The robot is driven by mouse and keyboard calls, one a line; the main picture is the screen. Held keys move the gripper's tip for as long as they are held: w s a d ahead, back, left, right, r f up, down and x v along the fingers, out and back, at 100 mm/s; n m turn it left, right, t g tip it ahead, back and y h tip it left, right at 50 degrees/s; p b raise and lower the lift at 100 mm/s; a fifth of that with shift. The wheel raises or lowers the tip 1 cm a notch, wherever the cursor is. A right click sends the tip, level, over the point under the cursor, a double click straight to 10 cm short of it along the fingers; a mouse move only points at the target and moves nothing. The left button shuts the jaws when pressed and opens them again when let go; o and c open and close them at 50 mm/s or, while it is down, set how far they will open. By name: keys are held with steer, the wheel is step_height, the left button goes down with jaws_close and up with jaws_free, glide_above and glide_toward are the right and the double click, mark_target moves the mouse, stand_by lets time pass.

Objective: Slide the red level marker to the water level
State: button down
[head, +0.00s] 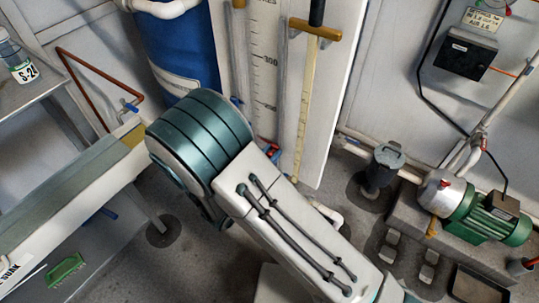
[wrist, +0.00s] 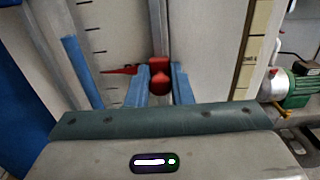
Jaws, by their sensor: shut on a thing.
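The red level marker (wrist: 160,76) is a red knob on a grey vertical rail (wrist: 158,25), with a thin red pointer (wrist: 120,70) reaching left across the scale. My gripper (wrist: 160,88) has its blue fingers shut on the knob in the wrist view. Left of the scale, a sight tube shows a blue water column (wrist: 80,70); its top appears higher in the picture than the pointer. In the head view the white scale board (head: 262,45) stands behind my arm. Only bits of red show there beside the arm, and my gripper is mostly hidden.
A yellow measuring stick with a brown T-handle (head: 315,29) is right of the rail. A blue barrel (head: 178,48) stands left of the board. A green-and-silver pump (head: 480,215) is at right, a bench (head: 75,185) at left. The rail above the knob looks clear.

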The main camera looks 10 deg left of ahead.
mark_target(279, 133)
step_height(279, 133, up, 5)
steer(key=p, duration=0.3)
steer(key=shift+r, duration=0.1)
steer(key=c, duration=1.4)
jaws_free()
steer(key=p+v, duration=0.1)
steer(key=v, duration=1.3)
steer(key=shift+w, duration=0.1)
